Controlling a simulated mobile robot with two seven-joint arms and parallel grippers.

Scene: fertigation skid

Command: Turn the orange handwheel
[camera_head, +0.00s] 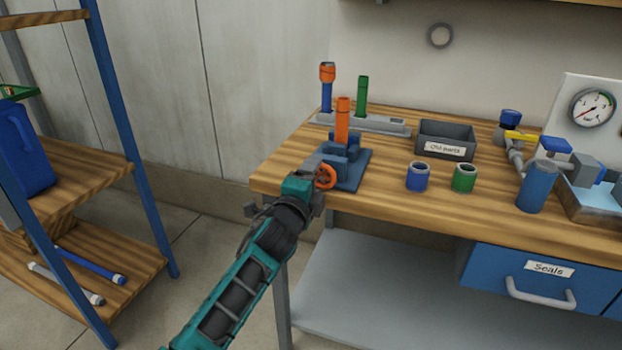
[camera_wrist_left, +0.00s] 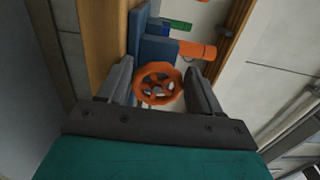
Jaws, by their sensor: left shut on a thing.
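The orange handwheel (camera_head: 326,176) is on the front of a blue vise-like fixture (camera_head: 350,180) at the left end of the workbench. An orange cylinder (camera_head: 343,120) stands upright in the fixture. My left gripper (camera_head: 316,176) is at the handwheel, its arm coming in from below. In the left wrist view the handwheel (camera_wrist_left: 158,83) sits between the two fingers of my left gripper (camera_wrist_left: 160,88), which are shut on it. The fingers partly hide the wheel in the head view. My right gripper is in neither view.
A shelf with blue posts (camera_head: 130,140) stands left.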

